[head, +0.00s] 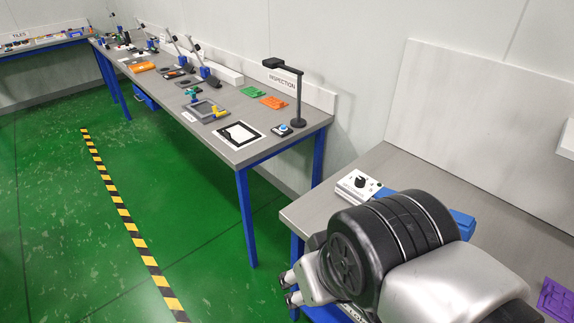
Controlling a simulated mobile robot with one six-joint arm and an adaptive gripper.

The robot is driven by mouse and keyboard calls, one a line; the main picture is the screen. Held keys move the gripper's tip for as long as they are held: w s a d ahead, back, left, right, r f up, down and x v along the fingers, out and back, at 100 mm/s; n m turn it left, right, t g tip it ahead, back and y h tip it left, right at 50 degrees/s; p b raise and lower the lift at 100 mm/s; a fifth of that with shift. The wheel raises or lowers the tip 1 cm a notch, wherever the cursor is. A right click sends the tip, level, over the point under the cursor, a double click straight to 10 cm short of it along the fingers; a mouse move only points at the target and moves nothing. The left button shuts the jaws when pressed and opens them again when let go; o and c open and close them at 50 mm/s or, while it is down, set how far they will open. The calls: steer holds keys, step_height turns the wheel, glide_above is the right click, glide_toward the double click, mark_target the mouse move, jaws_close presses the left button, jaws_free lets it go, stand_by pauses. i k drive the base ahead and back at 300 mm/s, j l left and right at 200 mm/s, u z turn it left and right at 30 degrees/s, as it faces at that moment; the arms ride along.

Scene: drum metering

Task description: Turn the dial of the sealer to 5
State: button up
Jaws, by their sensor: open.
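The sealer's white control box (346,190) sits at the left back of the near right table, with a black round dial (361,181) on it. The dial's markings are too small to read. Blue parts that seem to belong to the sealer show behind my arm, which hides much of the middle. My gripper (288,289) is at the table's front left edge, below and left of the dial and apart from it. Its two metal fingertips point left, open, with nothing seen between them.
The near table (312,208) is partly covered by my arm. A purple part (556,299) lies at its right. A long inspection table (240,150) stands beyond a gap, with a black stand (299,95) and trays. The green floor (80,220) is clear at left.

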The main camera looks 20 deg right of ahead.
mark_target(360, 181)
steer(key=z, duration=1.25)
